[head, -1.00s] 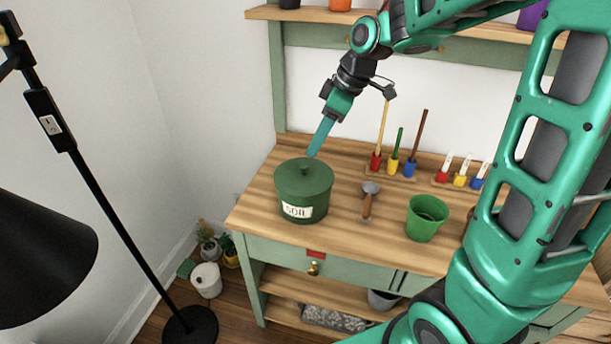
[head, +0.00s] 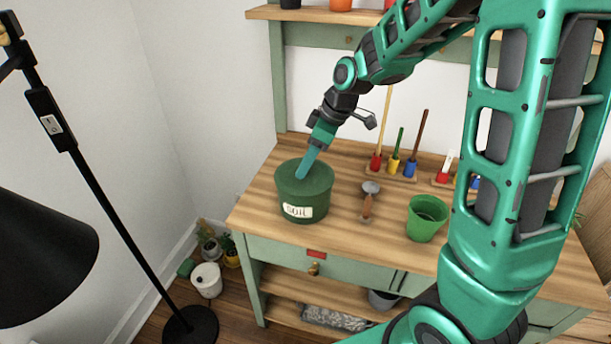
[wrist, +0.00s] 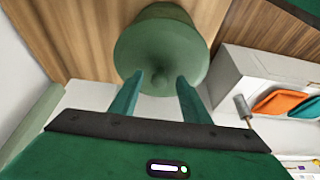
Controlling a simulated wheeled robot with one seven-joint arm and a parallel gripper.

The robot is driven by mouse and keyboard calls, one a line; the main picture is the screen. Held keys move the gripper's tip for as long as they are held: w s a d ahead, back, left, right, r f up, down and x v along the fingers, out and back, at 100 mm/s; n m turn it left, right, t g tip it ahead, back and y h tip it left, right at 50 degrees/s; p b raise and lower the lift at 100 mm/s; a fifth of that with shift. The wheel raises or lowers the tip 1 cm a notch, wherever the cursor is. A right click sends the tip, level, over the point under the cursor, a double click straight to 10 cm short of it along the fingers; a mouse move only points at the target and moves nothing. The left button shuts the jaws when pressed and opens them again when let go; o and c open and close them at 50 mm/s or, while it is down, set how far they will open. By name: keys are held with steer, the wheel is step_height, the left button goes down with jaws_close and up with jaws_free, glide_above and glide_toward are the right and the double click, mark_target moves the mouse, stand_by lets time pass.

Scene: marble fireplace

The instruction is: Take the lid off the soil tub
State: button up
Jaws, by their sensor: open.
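The green soil tub (head: 311,207), with a white "SOIL" label, stands upright on the left part of the wooden bench. Its green lid (head: 316,176) is on it; the lid (wrist: 182,62) also shows in the wrist view. My gripper (head: 301,178) is at the lid's top, pointing down at a slant. In the head view its fingers hide the lid's knob. Whether either finger touches the knob cannot be told.
A trowel (head: 368,202) and an empty-looking green pot (head: 428,217) are right of the tub. Coloured tool holders (head: 393,164) stand along the bench's back. A black floor lamp (head: 97,203) is at left. The bench (head: 260,206) is clear left of the tub.

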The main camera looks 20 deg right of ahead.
jaws_close()
steer(key=shift+r, duration=0.1)
